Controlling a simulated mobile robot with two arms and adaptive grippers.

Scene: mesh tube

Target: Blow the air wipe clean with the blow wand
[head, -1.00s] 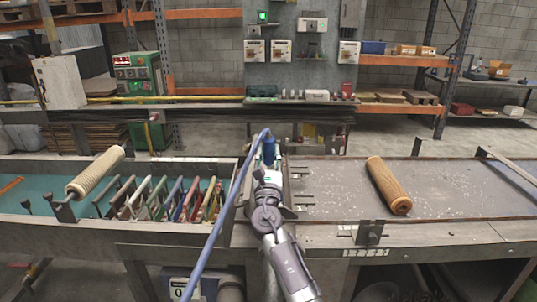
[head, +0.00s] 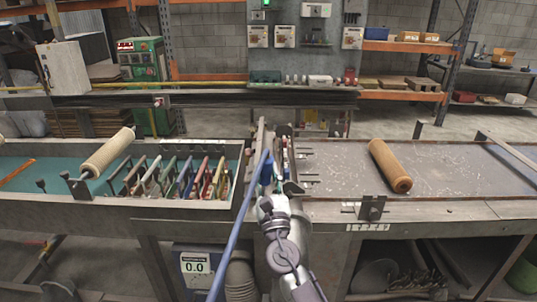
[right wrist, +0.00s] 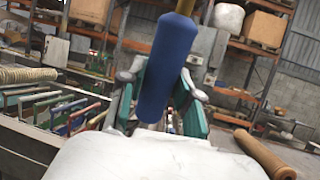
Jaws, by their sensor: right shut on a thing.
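My right gripper (head: 270,188) is shut on the blue blow wand (head: 266,170), near the divider between the tank and the right-hand table. In the right wrist view, the wand's blue handle (right wrist: 168,70) stands upright between the green-padded fingers. A blue hose (head: 240,222) runs down from the wand toward the front. The air wipe seems to be the narrow upright unit (head: 284,150) at the divider, just beyond the gripper. It is partly hidden by my gripper and the wand, and its surface is too small to judge. My left gripper is not in view.
A teal tank (head: 52,165) on the left holds a row of coloured frames and a pale roller (head: 106,153). A brown roller (head: 390,166) lies on the speckled grey table (head: 455,180). A metal rail (head: 200,94) runs behind.

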